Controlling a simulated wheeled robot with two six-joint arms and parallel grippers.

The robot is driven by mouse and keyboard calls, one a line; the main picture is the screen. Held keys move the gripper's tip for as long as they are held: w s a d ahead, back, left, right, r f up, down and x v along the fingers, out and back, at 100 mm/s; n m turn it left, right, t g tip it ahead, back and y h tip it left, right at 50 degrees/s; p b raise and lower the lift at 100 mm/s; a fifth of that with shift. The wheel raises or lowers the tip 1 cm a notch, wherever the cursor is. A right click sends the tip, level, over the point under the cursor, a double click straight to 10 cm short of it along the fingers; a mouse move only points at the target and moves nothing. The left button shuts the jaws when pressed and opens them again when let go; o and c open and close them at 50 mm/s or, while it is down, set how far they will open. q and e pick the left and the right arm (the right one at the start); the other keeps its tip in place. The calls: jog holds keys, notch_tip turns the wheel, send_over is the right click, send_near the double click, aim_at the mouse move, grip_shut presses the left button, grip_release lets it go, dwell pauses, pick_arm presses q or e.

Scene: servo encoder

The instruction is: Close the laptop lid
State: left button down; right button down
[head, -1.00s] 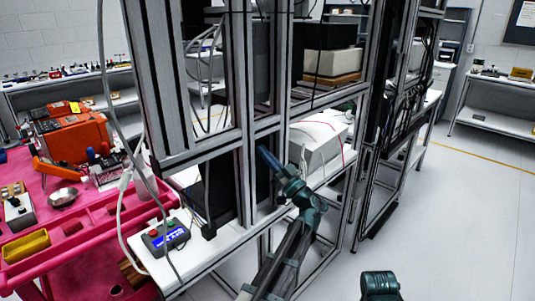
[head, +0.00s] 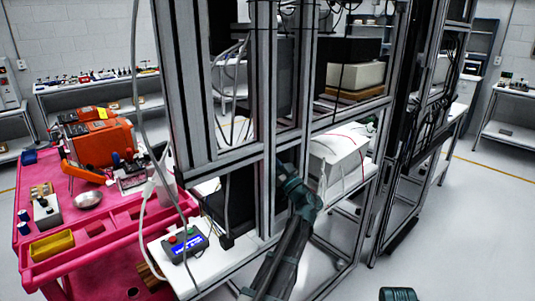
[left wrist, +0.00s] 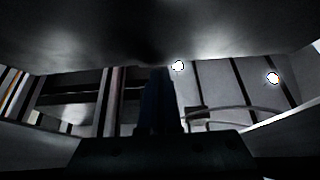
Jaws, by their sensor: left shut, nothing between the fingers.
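A dark upright panel (head: 237,203) stands on the white bench behind the metal frame in the head view. It may be the open laptop lid; posts hide much of it, and I see no keyboard or hinge clearly. My left gripper (head: 283,172) is at the frame, just right of this panel, with its fingertips hidden by a post. In the left wrist view, its dark blue fingers (left wrist: 160,98) are shut together and empty, beneath a broad grey surface (left wrist: 150,35) I cannot identify. My right gripper is out of view; only a teal part of that arm shows at the bottom edge.
Metal frame posts (head: 268,110) stand close around my left arm. A control box (head: 184,243) with cables sits on the white bench (head: 210,268). A pink cart (head: 100,265) is at left, and a white box (head: 338,155) is right of the gripper. Floor at right is clear.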

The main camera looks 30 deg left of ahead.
pick_arm(q)
jog(key=shift+w+a+r+g+p, duration=0.15)
jog(key=shift+a+g+p, duration=0.15)
jog(key=shift+a+p, duration=0.25)
jog(key=w+a+f+g+h+p, duration=0.1)
jog(key=w+a+f+h+p, duration=0.2)
jog(key=a, duration=0.5)
jog(key=shift+f+h+p, duration=0.3)
jog(key=shift+f+h, duration=0.15)
jog(key=shift+h, duration=0.25)
jog(key=b+v, duration=0.1)
jog(key=v, duration=1.2)
jog(key=shift+d+b, duration=0.3)
jog(key=shift+d, duration=0.1)
jog(key=shift+s+f, duration=0.1)
jog(key=shift+f, duration=0.05)
